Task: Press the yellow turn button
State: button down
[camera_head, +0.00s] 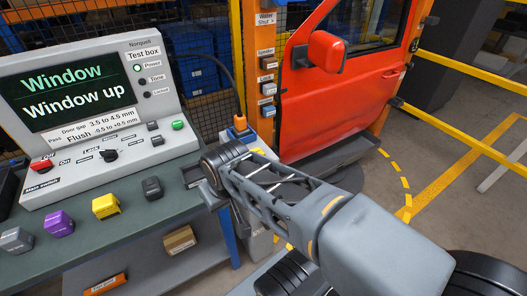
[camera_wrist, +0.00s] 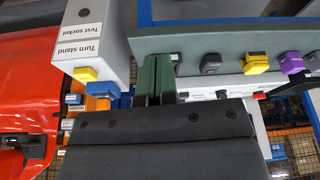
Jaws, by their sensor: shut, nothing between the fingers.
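The yellow turn button (camera_wrist: 86,73) sticks out from the edge of a grey box (camera_wrist: 100,28) labelled "Turn stand" and "Test socket" in the wrist view. In the head view a small patch of the yellow button (camera_head: 258,151) shows just beyond my arm. My gripper (camera_wrist: 154,60) is shut and empty. In the wrist view its dark green fingers are to the right of the box and the button, apart from the button. In the head view my arm hides part of the grey box, and the fingertips are hard to make out.
A blue piece with an orange plug (camera_head: 240,124) is close to the button. The green bench (camera_head: 140,240) bears a test box (camera_head: 95,110) and several coloured blocks, among them a yellow block (camera_head: 105,206). A red car door (camera_head: 340,100) hangs behind. Floor at right is mostly clear.

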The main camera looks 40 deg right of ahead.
jog(key=w+d+r+m+t+y+p, duration=0.1)
jog(key=w+d+r+m+y+p, duration=0.15)
jog(key=w+m+p, duration=0.3)
jog(key=w+d+r+m+t+y+p, duration=0.1)
jog(key=w+d+r+m+y+p, duration=0.2)
jog(key=w+m, duration=0.35)
jog(key=w+d+f+m+t+h+p, duration=0.1)
jog(key=w+d+m+h+p, duration=0.1)
jog(key=d+m, duration=0.5)
jog(key=w+d+f+m+t+h+p, duration=0.2)
jog(key=d+m+p, duration=0.3)
jog(key=d, duration=0.5)
jog(key=shift+w+d+f+m+t+h, duration=0.3)
jog(key=shift+w+m+h, duration=0.15)
jog(key=shift+w+m, duration=0.5)
jog(key=shift+s+a, duration=0.1)
jog(key=shift+s, duration=0.05)
